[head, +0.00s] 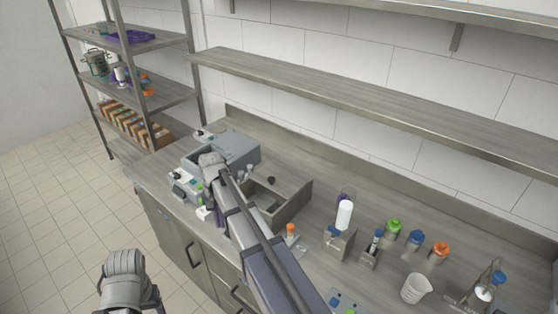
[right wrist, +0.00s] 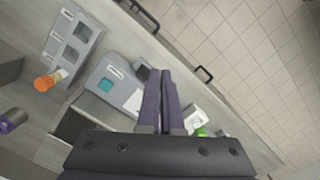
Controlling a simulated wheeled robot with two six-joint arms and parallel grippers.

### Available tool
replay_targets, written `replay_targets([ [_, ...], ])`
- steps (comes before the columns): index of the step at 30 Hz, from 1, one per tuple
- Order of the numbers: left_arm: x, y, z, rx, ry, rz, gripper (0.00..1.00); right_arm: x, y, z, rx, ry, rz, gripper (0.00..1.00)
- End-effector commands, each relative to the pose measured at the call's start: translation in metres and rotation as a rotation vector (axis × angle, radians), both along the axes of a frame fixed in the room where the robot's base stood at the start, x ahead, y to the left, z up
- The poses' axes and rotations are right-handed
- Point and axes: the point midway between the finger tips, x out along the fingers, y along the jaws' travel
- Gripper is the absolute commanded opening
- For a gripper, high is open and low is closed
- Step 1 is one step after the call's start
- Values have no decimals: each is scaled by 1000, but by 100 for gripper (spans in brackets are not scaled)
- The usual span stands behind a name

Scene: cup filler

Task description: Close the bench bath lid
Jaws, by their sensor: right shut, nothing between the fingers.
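A grey box-like bench unit (head: 232,148) stands at the back left of the counter and seems to be the bench bath. My right arm crosses in front of it, so I cannot tell how its lid lies. My right wrist is over the unit's front right side in the head view, with the fingertips hidden there. In the right wrist view my right gripper (right wrist: 164,74) is shut and empty, above the bench's front edge. A grey device with a teal panel (right wrist: 105,85) is beside the fingers. Only a link of my left arm shows, at lower left in the head view.
An open basin (head: 292,201) is right of my right arm. A grey holder (right wrist: 75,42) and an orange-capped vial (right wrist: 47,81) stand near the device. Several capped bottles and a white beaker (head: 415,289) are at right. A wall shelf (head: 330,97) runs above.

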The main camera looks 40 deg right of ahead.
Motion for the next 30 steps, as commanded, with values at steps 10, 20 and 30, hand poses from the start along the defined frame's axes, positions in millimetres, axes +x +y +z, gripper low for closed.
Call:
replay_targets([
  [10, 0, 0, 85, -1, 1, 4, 69, 88, -259, 88, 94, 36, -805, 0],
  [20, 0, 0, 104, -1, 1, 6, 69, 83, -362, 109, 137, 56, -1101, 0],
  [30, 0, 0, 96, -2, 0, 6, 69, 83, -361, 101, 137, 56, -1105, 0],
])
